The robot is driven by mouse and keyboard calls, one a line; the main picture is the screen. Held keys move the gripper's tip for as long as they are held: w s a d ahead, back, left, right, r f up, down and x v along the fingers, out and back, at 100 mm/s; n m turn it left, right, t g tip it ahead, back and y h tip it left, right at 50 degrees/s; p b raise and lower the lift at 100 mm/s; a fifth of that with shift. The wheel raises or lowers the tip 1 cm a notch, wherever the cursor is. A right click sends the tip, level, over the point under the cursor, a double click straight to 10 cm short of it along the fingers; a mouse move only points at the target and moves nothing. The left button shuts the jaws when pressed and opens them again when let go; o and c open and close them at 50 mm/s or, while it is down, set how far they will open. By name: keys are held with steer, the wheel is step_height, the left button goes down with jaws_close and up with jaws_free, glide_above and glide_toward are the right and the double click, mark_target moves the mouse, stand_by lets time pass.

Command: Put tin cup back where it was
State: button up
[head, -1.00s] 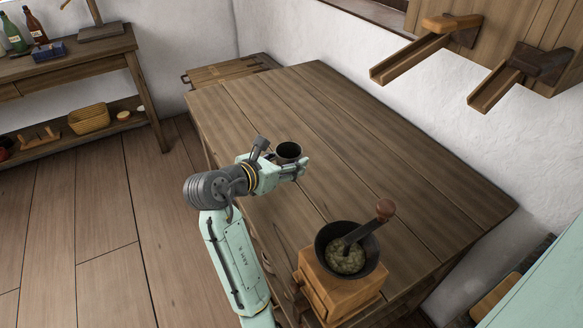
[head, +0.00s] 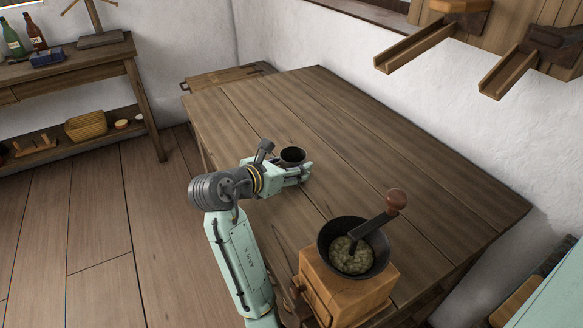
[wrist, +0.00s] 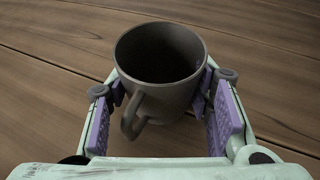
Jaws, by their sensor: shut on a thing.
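The tin cup (head: 292,155) is dark grey, upright and empty as far as its dark inside shows. My gripper (head: 300,172) is shut on it, over the left part of the wooden table (head: 370,165). In the wrist view the tin cup (wrist: 160,60) sits between the purple-padded fingers of my gripper (wrist: 163,100), its handle pointing toward the palm. The cup is low over the planks; I cannot tell whether its base touches the table, as the gripper hides it in the head view.
A wooden coffee grinder (head: 345,290) with a dark bowl and crank stands at the table's near end. The table's middle and far end are clear. Two wooden chutes (head: 430,48) jut from the wall at the right. A side shelf (head: 80,68) with bottles stands at the left.

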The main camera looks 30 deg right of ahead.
steer(key=shift+f, duration=0.2)
steer(key=o, duration=1.3)
